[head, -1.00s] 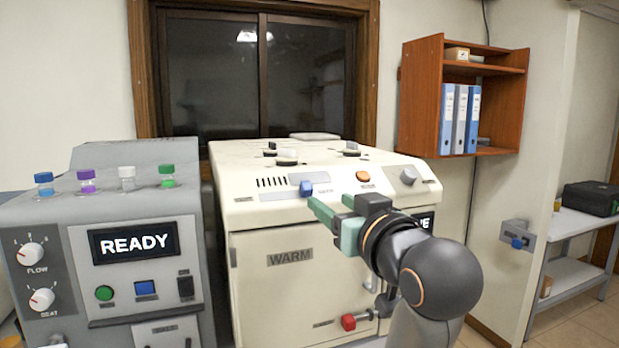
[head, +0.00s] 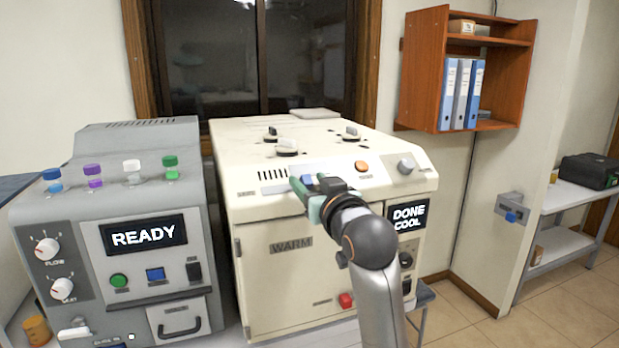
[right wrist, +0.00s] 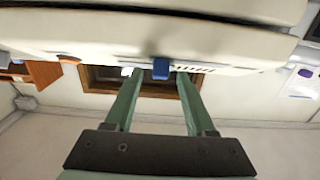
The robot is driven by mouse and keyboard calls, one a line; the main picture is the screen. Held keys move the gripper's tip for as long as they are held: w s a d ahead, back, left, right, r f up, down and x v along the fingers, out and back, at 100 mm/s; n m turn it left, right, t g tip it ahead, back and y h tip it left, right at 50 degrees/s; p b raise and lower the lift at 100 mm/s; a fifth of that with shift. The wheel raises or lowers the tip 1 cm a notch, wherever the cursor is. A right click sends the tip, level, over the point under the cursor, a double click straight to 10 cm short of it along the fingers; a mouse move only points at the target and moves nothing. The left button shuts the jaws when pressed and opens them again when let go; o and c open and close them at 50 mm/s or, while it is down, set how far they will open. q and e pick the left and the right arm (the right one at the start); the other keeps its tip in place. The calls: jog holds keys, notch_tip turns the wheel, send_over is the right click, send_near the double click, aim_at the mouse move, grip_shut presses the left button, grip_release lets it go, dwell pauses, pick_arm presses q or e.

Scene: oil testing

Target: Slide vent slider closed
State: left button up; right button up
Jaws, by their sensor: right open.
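The vent slider's blue knob (head: 307,179) sits in a pale strip on the sloped front of the cream machine (head: 260,215), just right of the dark vent slots (head: 272,174). My right gripper (head: 310,183) is open at the knob, its green fingers pointing toward the machine. In the right wrist view, the blue knob (right wrist: 161,68) appears between the two spread fingertips (right wrist: 158,74), with gaps on both sides. I cannot tell whether either finger touches it. The vent slots (right wrist: 195,70) also show there. My left gripper is not in view.
An orange button (head: 362,166) and a grey knob (head: 405,166) lie right of the slider. The grey machine (head: 150,205) with several capped vials stands left. The "DONE COOL" screen (head: 408,217) and a red knob (head: 346,300) are on the cream machine's front.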

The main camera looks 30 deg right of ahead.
jog(key=shift+w+d, duration=0.1)
jog(key=shift+w, duration=0.25)
jog(key=shift+c, duration=0.2)
grip_shut()
dwell(1.0)
